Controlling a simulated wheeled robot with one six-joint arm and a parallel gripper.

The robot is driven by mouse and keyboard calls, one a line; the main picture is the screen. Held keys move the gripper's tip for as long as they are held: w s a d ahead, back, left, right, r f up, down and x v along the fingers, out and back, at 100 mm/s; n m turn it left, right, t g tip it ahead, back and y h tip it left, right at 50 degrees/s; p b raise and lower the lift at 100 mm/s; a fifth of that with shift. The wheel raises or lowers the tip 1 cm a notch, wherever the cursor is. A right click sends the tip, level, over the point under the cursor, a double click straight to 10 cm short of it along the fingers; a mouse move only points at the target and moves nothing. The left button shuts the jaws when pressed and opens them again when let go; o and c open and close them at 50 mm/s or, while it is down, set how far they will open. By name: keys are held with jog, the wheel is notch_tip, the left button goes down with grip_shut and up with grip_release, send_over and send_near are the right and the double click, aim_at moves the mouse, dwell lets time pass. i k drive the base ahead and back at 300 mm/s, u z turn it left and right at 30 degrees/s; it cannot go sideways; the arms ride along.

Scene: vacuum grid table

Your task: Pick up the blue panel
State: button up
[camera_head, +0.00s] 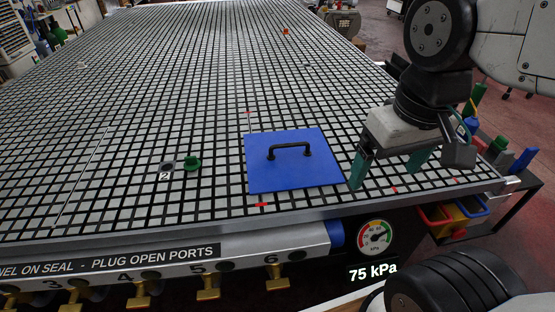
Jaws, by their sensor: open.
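The blue panel (285,179) is a flat square plate lying on the grid table (120,120), close to its front edge. A black bar handle (289,149) stands up from its middle. My gripper (388,172) is to the right of the panel, with green fingers apart and pointing down. Nothing is between the fingers. The left finger appears beside the panel's right edge; I cannot tell how high it is above the table.
Red marks lie near the panel's corners. A gauge (375,237) reading 75 kPa and yellow valves (277,282) line the front. Right of the table are coloured bins (468,208).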

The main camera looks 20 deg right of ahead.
aim_at(279, 161)
jog(key=k, duration=0.5)
jog(key=u, duration=1.05)
jog(key=i, duration=0.7)
jog(key=z, duration=0.25)
